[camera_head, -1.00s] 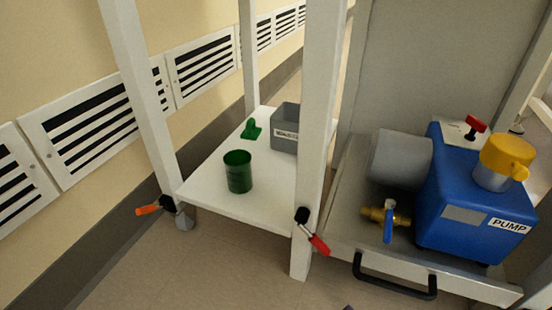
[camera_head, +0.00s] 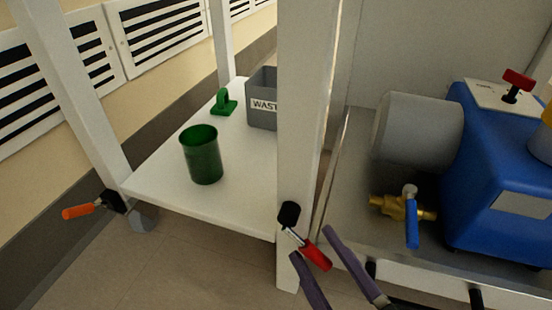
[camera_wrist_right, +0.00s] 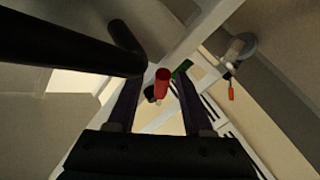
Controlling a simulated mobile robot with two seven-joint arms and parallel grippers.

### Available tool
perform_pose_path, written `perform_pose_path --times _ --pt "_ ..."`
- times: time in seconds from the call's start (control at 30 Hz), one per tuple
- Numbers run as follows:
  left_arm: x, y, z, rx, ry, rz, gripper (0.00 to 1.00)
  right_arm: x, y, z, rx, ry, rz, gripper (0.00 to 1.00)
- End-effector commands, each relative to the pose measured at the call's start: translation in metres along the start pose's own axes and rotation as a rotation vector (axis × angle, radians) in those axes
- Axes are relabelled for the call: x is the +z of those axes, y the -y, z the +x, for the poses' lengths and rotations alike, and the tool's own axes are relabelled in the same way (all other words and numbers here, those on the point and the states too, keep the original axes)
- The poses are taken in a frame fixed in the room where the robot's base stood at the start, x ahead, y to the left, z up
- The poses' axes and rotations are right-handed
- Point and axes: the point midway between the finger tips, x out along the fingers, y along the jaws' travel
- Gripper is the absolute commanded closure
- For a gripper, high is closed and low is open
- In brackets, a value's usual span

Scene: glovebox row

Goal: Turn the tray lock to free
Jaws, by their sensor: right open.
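The tray lock is a small lever with a red handle (camera_head: 317,257) and a black pivot on the white post (camera_head: 301,130) beside the pump tray. Its handle slants down to the right. My right gripper (camera_head: 311,244) is open, with its two purple fingers on either side of the red handle. In the right wrist view the red handle (camera_wrist_right: 162,82) shows between the fingertips, and I cannot tell whether either finger touches it. The pump tray (camera_head: 345,215) carries the blue pump (camera_head: 490,165). My left gripper is not in view.
A black bar (camera_wrist_right: 65,40), likely the tray handle, crosses close by in the right wrist view. A brass valve with a blue lever (camera_head: 411,228) is on the tray. A green cup (camera_head: 201,157) and grey waste bin (camera_head: 263,115) stand on the white shelf. An orange lever (camera_head: 77,212) is at left.

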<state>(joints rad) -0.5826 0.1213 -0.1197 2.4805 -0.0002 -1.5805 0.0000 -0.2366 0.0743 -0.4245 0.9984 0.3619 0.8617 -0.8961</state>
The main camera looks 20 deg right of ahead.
Motion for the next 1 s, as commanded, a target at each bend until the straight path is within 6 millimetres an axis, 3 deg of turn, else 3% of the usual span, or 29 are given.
perform_pose_path --times 0.37,0.8,1.0 --pt "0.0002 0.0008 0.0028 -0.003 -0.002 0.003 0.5 -0.0004 0.0003 0.0091 -0.001 0.001 0.001 0.49" --pt "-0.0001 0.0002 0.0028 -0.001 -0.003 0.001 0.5 -0.0001 0.0003 0.0087 -0.001 0.001 0.001 0.97" --pt "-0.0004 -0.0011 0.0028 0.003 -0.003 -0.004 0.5 -0.0002 0.0004 0.0086 -0.002 0.001 0.001 1.0"
